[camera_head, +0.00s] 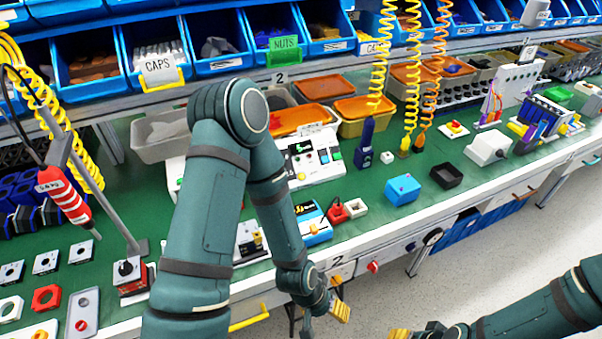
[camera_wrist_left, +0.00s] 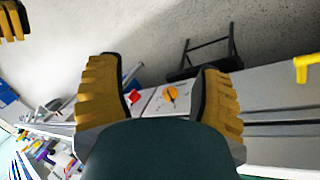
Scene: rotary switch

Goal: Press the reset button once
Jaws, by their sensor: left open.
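My left gripper (camera_head: 326,314) hangs in front of the bench's front edge, low in the head view. Its two yellow-padded fingers stand apart with nothing between them in the left wrist view (camera_wrist_left: 160,95). I cannot tell which control is the reset button. My right gripper (camera_head: 405,333) is at the bottom edge, partly cut off.
A lever switch box (camera_head: 132,275) stands at the left. Blue bins line the back. Grey floor lies free in front.

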